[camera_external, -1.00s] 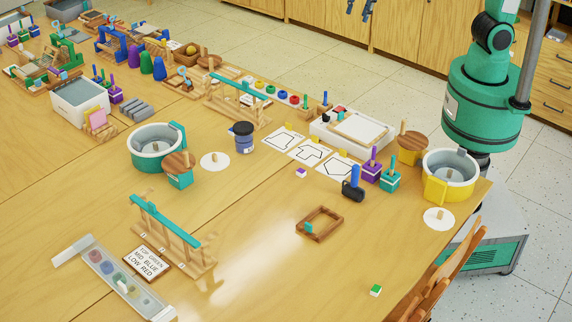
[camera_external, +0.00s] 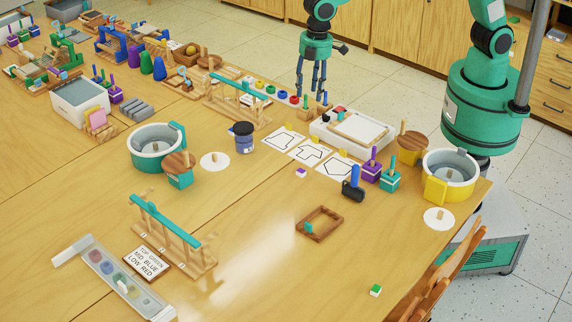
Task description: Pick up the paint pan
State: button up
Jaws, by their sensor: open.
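No single thing is plainly marked as the paint pan. A row of small round coloured pieces, among them a yellow one (camera_external: 258,87), a blue one (camera_external: 283,94) and a red one (camera_external: 294,99), sits on a wooden strip at the table's far edge. A long pale tray with coloured round wells (camera_external: 133,293) lies at the front left. My gripper (camera_external: 311,92) points down with its fingers spread, empty. In the picture it appears just right of the round pieces, above the far edge. Its exact height and distance are unclear.
A white box with a wooden-framed top (camera_external: 352,131) stands right of the row. A teal-topped wooden rack (camera_external: 240,92) stands left of it. The table's middle front is mostly clear.

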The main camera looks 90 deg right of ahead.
jog(key=n+g, duration=0.1)
send_over(301, 170)
notch_tip(301, 170, down, 13)
jog(key=shift+f+b, duration=0.1)
jog(key=shift+b, duration=0.2)
jog(key=shift+f+b, duration=0.75)
jog(key=shift+f, duration=3.5)
jog(key=shift+a+f+b, duration=0.1)
jog(key=shift+f+b, duration=0.75)
jog(key=shift+f, duration=1.75)
